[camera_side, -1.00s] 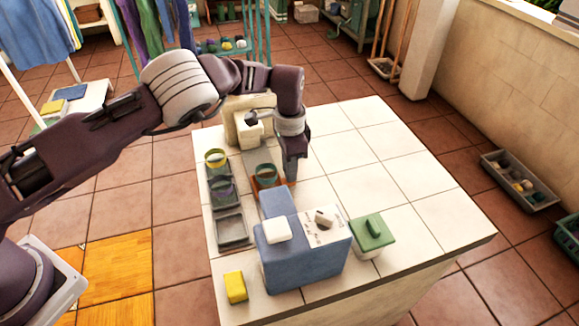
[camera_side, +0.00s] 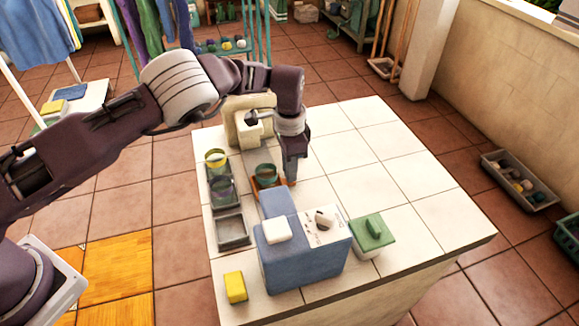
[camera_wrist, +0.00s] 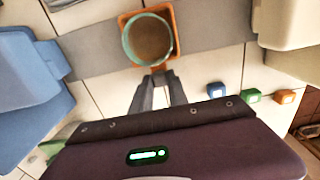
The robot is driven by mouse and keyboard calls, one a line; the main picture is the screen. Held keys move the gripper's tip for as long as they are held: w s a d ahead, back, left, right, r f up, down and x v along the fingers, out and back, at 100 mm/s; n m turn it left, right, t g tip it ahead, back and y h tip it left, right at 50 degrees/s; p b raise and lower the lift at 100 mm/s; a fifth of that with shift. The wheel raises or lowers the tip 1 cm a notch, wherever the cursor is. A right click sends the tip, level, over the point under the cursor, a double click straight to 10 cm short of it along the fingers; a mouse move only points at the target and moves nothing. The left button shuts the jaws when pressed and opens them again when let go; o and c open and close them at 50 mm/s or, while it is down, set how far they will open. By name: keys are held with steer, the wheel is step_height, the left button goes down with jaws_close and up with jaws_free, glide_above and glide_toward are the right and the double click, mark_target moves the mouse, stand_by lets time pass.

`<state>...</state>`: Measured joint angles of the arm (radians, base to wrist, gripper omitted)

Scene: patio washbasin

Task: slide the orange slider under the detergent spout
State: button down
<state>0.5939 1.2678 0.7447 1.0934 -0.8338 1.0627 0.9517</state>
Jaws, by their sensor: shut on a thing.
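The orange slider (camera_side: 258,187) sits on a grey strip on the tiled top, with a green-rimmed round cup (camera_side: 266,173) on it. Both show at the top of the wrist view, the slider (camera_wrist: 172,15) and the cup (camera_wrist: 148,38). My gripper (camera_side: 291,182) is low at the slider's right edge. In the wrist view its fingers (camera_wrist: 159,74) are shut on the slider's near edge; the gripped part is mostly hidden. A cream dispenser (camera_side: 236,120) stands behind the slider and a blue machine (camera_side: 305,262) in front. I cannot tell which bears the detergent spout.
A green-lidded box (camera_side: 371,235) and yellow block (camera_side: 235,287) stand near the front. The right part of the top is clear.

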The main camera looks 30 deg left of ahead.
stand_by(0.5)
steer(key=s+d, duration=0.8)
steer(key=shift+s+d, duration=0.1)
steer(key=c, duration=1.4)
jaws_free()
steer(key=shift+o, duration=0.6)
steer(key=shift+r, duration=0.1)
step_height(320, 180, up, 7)
